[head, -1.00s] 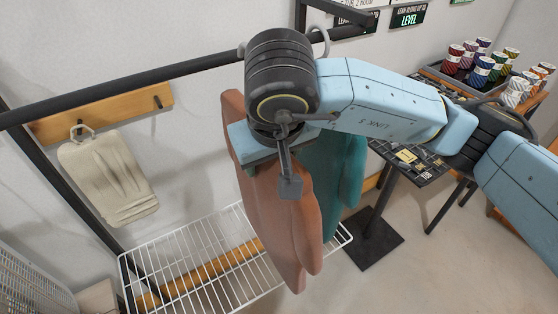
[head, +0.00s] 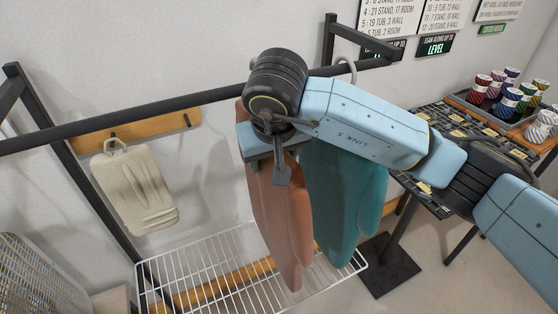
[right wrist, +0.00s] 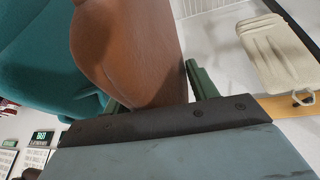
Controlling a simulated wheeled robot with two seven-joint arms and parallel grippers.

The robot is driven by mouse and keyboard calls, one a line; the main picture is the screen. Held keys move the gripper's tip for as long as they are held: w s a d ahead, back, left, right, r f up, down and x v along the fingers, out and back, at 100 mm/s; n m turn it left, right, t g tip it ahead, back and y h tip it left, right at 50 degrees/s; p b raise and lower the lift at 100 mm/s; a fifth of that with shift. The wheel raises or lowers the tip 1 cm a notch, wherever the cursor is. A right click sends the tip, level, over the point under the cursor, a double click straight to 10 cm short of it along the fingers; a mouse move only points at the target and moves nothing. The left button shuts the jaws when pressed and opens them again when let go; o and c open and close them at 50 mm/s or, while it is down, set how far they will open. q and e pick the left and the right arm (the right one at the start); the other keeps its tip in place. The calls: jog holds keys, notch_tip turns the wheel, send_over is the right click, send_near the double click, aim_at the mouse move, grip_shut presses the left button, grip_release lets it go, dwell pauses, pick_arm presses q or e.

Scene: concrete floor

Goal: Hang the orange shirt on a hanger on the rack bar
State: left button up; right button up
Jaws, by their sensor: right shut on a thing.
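The orange shirt (head: 275,220) hangs upright just below the black rack bar (head: 160,113), left of a teal shirt (head: 345,195). My right gripper (head: 268,150) is at the top of the orange shirt, close under the bar, and is shut on it. In the right wrist view the orange shirt (right wrist: 135,45) rises between the two green fingers (right wrist: 155,92). My arm hides the top of the shirt and any hanger hook there, so I cannot tell whether a hook is on the bar. My left gripper is out of view.
A grey hook (head: 347,66) loops over the bar above the teal shirt. A beige bag-like item (head: 135,190) hangs on a wooden wall rail. A white wire shelf (head: 205,275) lies below. A dark table (head: 435,195) with striped spools stands right. The bar's left stretch is clear.

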jog(key=shift+b+x, duration=1.1)
jog(key=shift+x, duration=0.15)
jog(key=shift+a, duration=0.15)
